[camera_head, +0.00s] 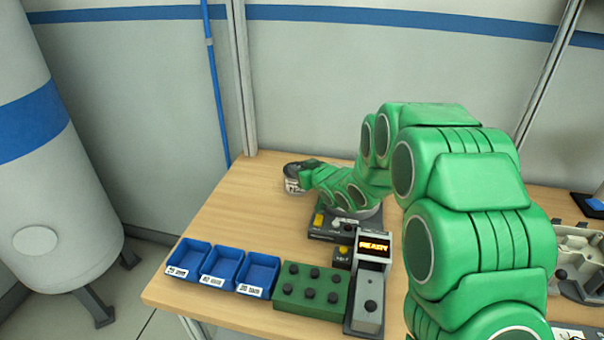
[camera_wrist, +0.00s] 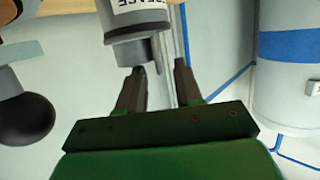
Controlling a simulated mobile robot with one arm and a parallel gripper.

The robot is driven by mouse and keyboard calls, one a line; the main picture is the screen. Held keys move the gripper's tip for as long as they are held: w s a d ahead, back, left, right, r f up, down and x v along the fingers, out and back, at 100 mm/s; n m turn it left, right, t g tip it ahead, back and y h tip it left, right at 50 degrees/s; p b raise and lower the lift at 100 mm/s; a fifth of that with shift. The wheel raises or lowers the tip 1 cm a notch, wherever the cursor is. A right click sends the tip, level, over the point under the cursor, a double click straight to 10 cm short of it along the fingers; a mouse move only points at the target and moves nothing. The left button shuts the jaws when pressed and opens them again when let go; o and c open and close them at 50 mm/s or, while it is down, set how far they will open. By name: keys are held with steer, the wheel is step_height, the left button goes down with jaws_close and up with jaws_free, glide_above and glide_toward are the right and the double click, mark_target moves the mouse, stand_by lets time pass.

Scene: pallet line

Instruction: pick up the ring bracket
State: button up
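I cannot make out the ring bracket for certain in either view. My gripper (camera_wrist: 160,67) shows in the wrist view with its two dark fingers apart and pale wall visible between them, so it is open and holds nothing that I can see. A grey cylinder with partly cut-off lettering (camera_wrist: 135,22) is just beyond the fingertips, close to the left finger; I cannot tell whether they touch. In the head view my green arm reaches over the table, and its end is by a small grey and dark object (camera_head: 292,184) near the back edge.
Three blue bins (camera_head: 222,266) stand along the table's (camera_head: 215,225) front left. Beside them are a green block with black knobs (camera_head: 311,291) and a device with an orange display (camera_head: 373,248). A grey fixture (camera_head: 577,246) is at right. The table's back left is clear.

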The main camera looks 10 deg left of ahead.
jaws_close()
steer(key=shift+r, duration=0.1)
